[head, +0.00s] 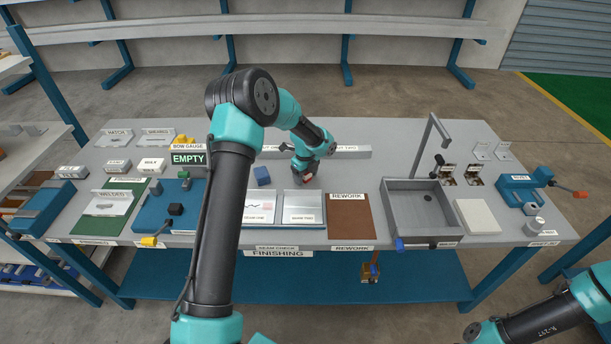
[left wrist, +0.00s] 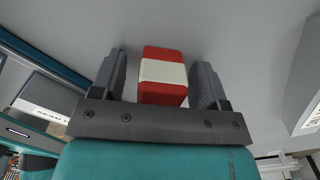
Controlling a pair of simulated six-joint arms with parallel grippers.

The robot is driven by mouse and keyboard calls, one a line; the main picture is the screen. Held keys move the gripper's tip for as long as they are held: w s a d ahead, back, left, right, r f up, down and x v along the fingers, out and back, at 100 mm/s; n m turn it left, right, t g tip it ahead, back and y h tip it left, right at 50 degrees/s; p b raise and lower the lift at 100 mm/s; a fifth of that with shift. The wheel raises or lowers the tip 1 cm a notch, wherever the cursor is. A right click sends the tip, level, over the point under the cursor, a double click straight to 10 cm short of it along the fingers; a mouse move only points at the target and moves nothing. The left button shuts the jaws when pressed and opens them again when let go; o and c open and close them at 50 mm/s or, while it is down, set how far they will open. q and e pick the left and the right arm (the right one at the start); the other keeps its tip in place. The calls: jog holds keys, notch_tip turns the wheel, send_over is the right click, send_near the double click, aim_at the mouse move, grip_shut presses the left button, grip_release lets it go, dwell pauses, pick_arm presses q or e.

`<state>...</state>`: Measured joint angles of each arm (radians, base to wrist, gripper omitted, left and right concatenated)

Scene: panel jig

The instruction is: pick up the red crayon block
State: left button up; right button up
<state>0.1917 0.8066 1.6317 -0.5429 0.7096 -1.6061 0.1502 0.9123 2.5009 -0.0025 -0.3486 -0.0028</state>
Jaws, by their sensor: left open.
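The red crayon block (left wrist: 163,72), red with a white band around its middle, stands out between the two fingers of my left gripper (left wrist: 160,68) in the left wrist view. The fingers are open, with a gap showing on each side of the block. In the head view the left gripper (head: 303,179) reaches down to the grey bench top behind the seam trays, and only a bit of red (head: 308,177) shows beside it. The gripper hides most of the block there. My right gripper is out of view; only part of the right arm shows at the lower right.
A blue block (head: 262,176) lies left of the gripper. Two seam trays (head: 303,207) and a brown rework mat (head: 350,216) are in front. A sink (head: 421,211) with a tall tap is to the right.

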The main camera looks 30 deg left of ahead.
pick_arm(q)
jog(key=shift+c, duration=0.4)
jog(key=c, duration=1)
notch_tip(320, 180, up, 10)
jog(key=shift+r, duration=0.1)
jog(key=o, duration=0.4)
jog(key=shift+c, duration=1.2)
